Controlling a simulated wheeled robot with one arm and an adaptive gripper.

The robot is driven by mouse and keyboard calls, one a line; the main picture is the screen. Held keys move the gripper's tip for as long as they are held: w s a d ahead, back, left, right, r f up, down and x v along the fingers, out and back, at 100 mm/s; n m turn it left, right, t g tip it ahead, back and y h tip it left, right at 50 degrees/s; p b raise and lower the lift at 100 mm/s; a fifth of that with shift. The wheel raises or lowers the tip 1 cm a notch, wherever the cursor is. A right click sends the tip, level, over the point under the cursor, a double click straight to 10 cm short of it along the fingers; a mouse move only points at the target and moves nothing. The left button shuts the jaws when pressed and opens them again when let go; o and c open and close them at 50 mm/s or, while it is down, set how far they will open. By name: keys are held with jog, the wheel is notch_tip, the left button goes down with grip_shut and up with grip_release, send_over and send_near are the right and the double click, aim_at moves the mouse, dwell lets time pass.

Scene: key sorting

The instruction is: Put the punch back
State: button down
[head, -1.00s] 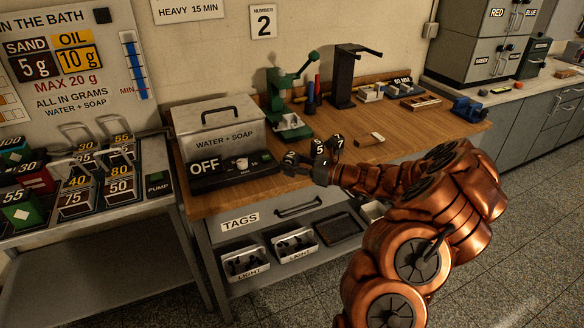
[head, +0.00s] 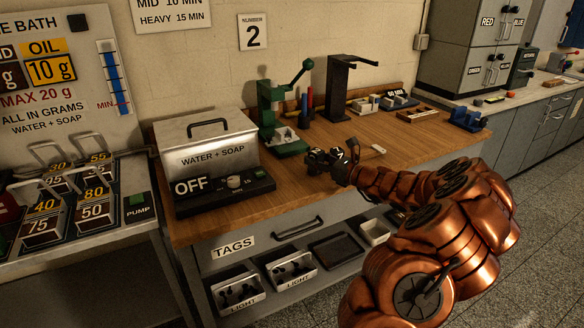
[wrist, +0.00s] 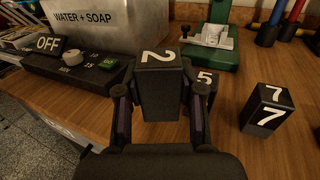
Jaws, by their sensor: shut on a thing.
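My gripper (wrist: 160,92) is shut on a dark block-shaped punch (wrist: 159,75) with a white 2 on its end. In the wrist view, one finger presses each side of it. A dark punch marked 5 (wrist: 205,78) is just right of it, partly hidden by the right finger. A dark punch marked 7 (wrist: 264,110) stands on the bench farther right, apart from the gripper. In the head view, my gripper (head: 327,160) is over the wooden bench, in front of the green press, and the punches there are small and hard to tell apart. I cannot tell whether the held punch touches the bench.
The green press (head: 268,108) stands behind my gripper. The water-and-soap bath (head: 207,140), marked OFF, is to the left. A black stand (head: 341,88) and red and blue tools (head: 304,108) are behind. A pale block (head: 378,149) lies right. Bare bench (head: 425,136) shows at right.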

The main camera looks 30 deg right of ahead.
send_over(292, 180)
jog(key=shift+d+f, duration=0.15)
jog(key=shift+f, duration=1.95)
jog(key=shift+f, duration=0.6)
jog(key=c, duration=1.1)
grip_release()
jog(key=shift+b, duration=0.3)
jog(key=o, duration=0.4)
jog(key=shift+f, duration=0.2)
